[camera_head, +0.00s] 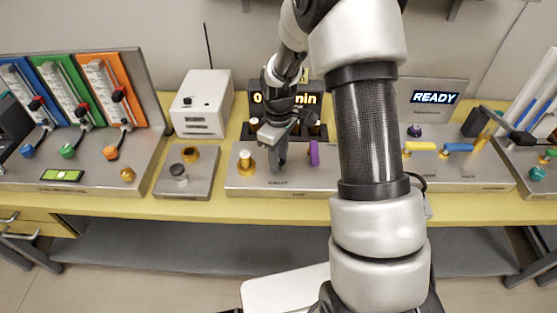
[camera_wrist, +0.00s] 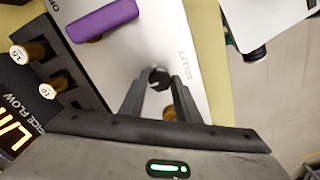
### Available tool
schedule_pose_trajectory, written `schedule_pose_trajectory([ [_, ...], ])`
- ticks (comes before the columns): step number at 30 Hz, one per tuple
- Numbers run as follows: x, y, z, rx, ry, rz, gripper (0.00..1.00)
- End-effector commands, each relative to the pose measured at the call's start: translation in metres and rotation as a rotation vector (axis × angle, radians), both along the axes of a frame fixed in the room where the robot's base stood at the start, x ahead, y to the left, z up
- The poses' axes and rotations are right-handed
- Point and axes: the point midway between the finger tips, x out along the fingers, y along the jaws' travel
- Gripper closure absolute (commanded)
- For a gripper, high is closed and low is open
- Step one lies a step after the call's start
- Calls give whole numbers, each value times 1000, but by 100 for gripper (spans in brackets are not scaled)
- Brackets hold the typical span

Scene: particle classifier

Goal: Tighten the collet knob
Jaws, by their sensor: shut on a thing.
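The collet knob (camera_wrist: 159,79) is a small dark round knob on a light metal panel in the wrist view. My gripper (camera_wrist: 157,86) has one finger on each side of it and is shut on it. In the head view my gripper (camera_head: 279,167) reaches down to the panel (camera_head: 300,182), and its fingers hide the knob. A brass post (camera_head: 245,161) with a pale top stands left of my gripper. A brass part also shows between the fingers in the wrist view (camera_wrist: 169,114).
A purple lever (camera_head: 313,153) stands right of my gripper, on the same panel. A dark display (camera_head: 285,100) stands behind. A white box (camera_head: 202,104) and a smaller panel (camera_head: 200,183) with knobs are at the left. My arm hides part of the bench.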

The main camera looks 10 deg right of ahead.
Motion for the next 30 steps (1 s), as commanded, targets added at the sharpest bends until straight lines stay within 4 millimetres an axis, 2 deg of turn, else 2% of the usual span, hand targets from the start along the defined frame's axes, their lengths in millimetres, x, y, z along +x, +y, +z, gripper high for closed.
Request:
schedule_pose_trajectory([
  [30,1,1,1,1,-3,-964,93],
])
